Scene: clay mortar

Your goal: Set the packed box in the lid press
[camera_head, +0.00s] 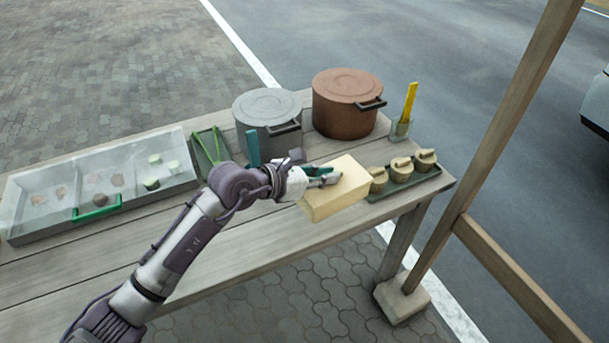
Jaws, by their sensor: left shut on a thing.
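A pale yellow box (340,202) is at the front right part of the wooden table, over or at its front edge. My left gripper (326,177) comes in from the left and is shut on the box at its top. The fingers hide part of the box's upper face, and I cannot tell whether its underside touches the table. Nothing I see is clearly a lid press. My right gripper is not in view.
On the wooden table (250,240) stand a grey pot (266,108), a brown pot (345,100), a cup with a yellow utensil (409,103), a dark tray (415,179) of small beige pieces, and a long clear-covered tray (40,220). A wooden post (495,130) rises at right.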

